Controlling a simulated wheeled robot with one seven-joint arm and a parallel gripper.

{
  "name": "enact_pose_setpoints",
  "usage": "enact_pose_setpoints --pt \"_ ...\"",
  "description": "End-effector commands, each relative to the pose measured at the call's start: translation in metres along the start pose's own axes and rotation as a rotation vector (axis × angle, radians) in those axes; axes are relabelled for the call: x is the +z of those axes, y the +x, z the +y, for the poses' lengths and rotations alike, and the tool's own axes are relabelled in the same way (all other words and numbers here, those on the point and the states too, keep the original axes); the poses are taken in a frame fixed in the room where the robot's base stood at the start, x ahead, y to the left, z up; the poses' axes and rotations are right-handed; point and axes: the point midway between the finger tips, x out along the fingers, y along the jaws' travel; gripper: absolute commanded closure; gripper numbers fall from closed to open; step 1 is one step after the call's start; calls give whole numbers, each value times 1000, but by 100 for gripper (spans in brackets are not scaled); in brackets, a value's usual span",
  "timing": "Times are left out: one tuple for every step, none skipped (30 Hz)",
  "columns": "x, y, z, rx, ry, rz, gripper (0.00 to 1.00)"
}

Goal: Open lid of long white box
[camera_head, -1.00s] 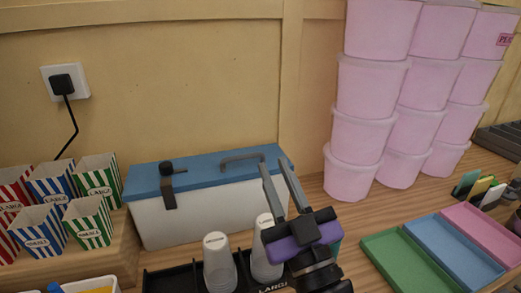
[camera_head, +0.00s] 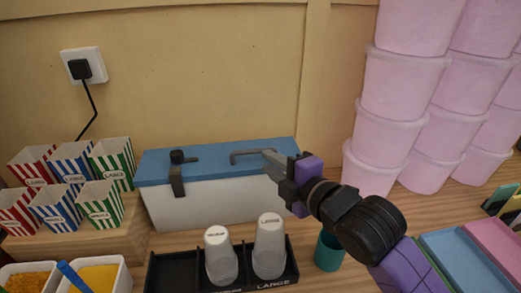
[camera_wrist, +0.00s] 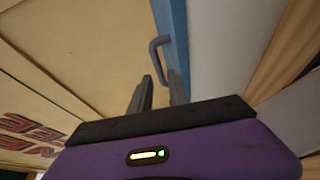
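The long white box (camera_head: 205,210) stands against the wall with its blue lid (camera_head: 215,168) lying shut on top. A grey bar handle (camera_head: 240,154) is on the lid, and a dark latch (camera_head: 177,183) hangs over the front at the left. My gripper (camera_head: 270,160) is at the right end of the handle, fingers pointing left.
A black holder (camera_head: 172,272) with white cups (camera_head: 269,245) stands in front of the box. A teal cup (camera_head: 328,251) is under my arm. Striped cartons (camera_head: 100,205) are at left, stacked pink tubs (camera_head: 395,85) at right. A socket with a plug (camera_head: 82,67) is on the wall.

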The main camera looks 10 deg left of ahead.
Motion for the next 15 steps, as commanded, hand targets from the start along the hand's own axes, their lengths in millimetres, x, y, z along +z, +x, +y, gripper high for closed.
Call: enact_pose_setpoints --pt "0 2 1 0 -9 1 78" --pt "0 4 2 0 -11 1 78" --pt "0 8 2 0 -12 0 78" --pt "-1 12 2 1 -12 1 78" --pt "-1 16 3 0 -12 1 78" --pt "-1 22 3 0 -12 1 78" --pt "-2 27 3 1 -12 2 78" --pt "-1 32 3 0 -12 1 78" --pt "-1 38 3 1 -11 2 78" --pt "-1 43 4 1 -10 1 78" --pt "-2 48 3 1 -10 1 78" --pt "-2 53 3 2 -10 1 78" --pt "-1 57 3 2 -10 1 78" --pt "-1 60 3 1 -10 1 78" --pt "-1 64 3 3 -10 0 78"
